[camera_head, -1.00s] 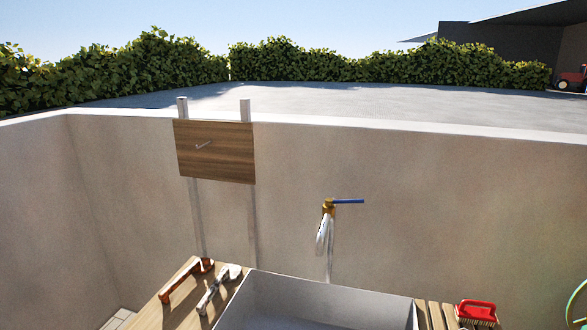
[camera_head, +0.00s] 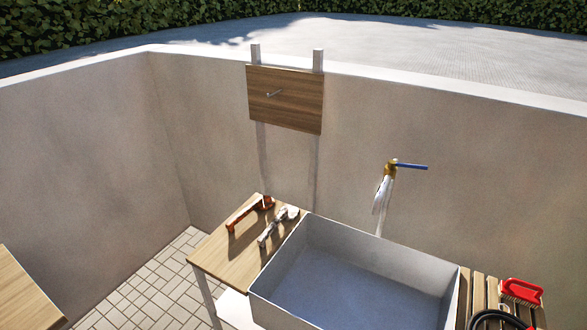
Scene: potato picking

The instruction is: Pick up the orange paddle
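An orange-brown long-handled tool (camera_head: 250,214) lies on the wooden side table (camera_head: 225,255), left of the sink. It is the only orange thing in view; I cannot tell for sure that it is the paddle. A grey-white tool (camera_head: 278,226) lies beside it on the right, near the sink's edge. Neither of my grippers is in view.
A large grey sink (camera_head: 300,262) stands right of the table, below a brass tap with a blue lever (camera_head: 408,166). A red brush (camera_head: 521,292) and a black hose (camera_head: 492,318) lie on slats at right. A wooden board (camera_head: 285,105) hangs at the wall (camera_head: 100,150).

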